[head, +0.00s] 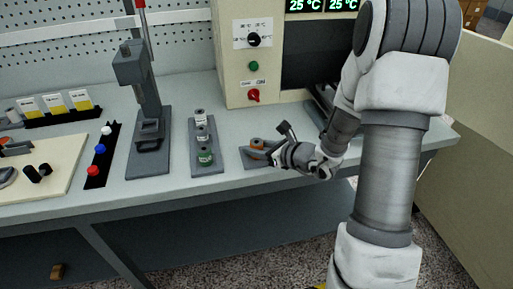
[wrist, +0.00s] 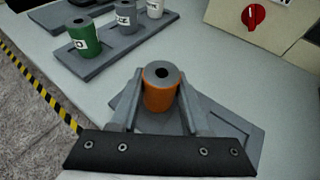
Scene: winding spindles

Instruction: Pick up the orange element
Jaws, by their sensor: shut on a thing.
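The orange element (wrist: 160,92) is a short cylinder with a grey top and a dark centre hole. In the wrist view it stands upright between the two fingers of my gripper (wrist: 160,104), which is shut on it. It is over or on a grey plate (wrist: 235,135) with a recessed outline; I cannot tell whether it touches the plate. In the head view the orange element (head: 257,144) shows small at the tip of my gripper (head: 266,150), near the bench's front edge, partly hidden by the gripper.
A grey rack (head: 207,165) left of my gripper holds a green spool (head: 205,157), a grey one and a white one. A press stand (head: 148,120) is further left. An oven-like cabinet (head: 247,60) with a red knob stands behind. The bench's front edge is close.

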